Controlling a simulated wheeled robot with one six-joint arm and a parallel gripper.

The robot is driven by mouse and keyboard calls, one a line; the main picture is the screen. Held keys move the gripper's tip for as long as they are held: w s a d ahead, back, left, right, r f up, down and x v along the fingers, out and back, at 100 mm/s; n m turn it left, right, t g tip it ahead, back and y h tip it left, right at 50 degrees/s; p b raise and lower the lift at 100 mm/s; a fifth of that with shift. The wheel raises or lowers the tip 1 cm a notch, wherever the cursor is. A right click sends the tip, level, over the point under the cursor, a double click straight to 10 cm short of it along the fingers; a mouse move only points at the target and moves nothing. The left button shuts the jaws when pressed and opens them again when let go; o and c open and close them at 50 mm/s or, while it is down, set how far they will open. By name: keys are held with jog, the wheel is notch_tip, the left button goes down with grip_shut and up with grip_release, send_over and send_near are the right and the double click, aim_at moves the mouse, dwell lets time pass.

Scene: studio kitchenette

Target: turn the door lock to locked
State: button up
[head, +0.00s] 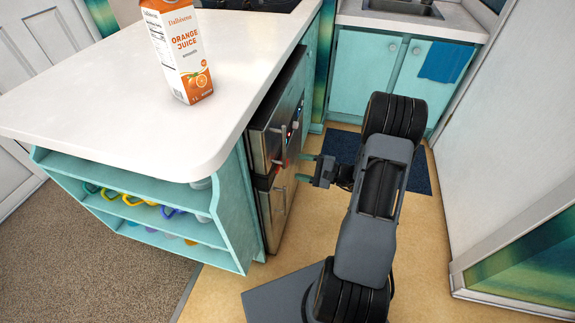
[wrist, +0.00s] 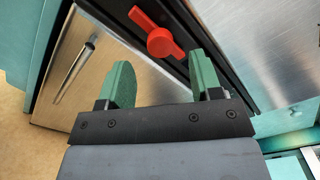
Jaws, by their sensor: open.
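The door lock is a red turn-latch (wrist: 160,42) with a round hub and a flat lever, on a dark strip between steel panels in the wrist view. Its longer arm points to the upper left, along the strip. In the head view a small red part (head: 278,163) shows on the steel appliance front, close to my fingertips. My gripper (wrist: 163,68) is open and empty, its two green fingers apart, with the latch beyond and between their tips. My gripper also shows in the head view (head: 304,168), pointing left at the appliance. Contact with the latch cannot be told.
The steel appliance (head: 276,205) is set into a teal island with a white countertop (head: 110,90). An orange juice carton (head: 180,55) stands on top. Open shelves (head: 150,195) with colored items are at the island's end. A dark blue mat (head: 410,170) lies on the floor behind my arm.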

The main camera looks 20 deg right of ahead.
aim_at(288, 163)
jog(key=shift+x, duration=2.7)
jog(key=shift+c, duration=0.2)
jog(key=c, duration=0.9)
jog(key=m+p, duration=0.3)
jog(key=m, duration=0.2)
jog(key=shift+r, duration=0.2)
jog(key=m+p, duration=0.3)
jog(key=m, duration=0.1)
jog(key=shift+d+m, duration=0.1)
jog(key=shift+m, duration=0.2)
jog(key=m+p, duration=0.3)
jog(key=m, duration=0.2)
jog(key=shift+w+m, duration=0.1)
jog(key=shift+m, duration=0.3)
jog(key=shift+o, duration=0.8)
jog(key=shift+f+m+p, duration=0.1)
jog(key=shift+m+p, duration=0.4)
jog(key=shift+m, duration=0.6)
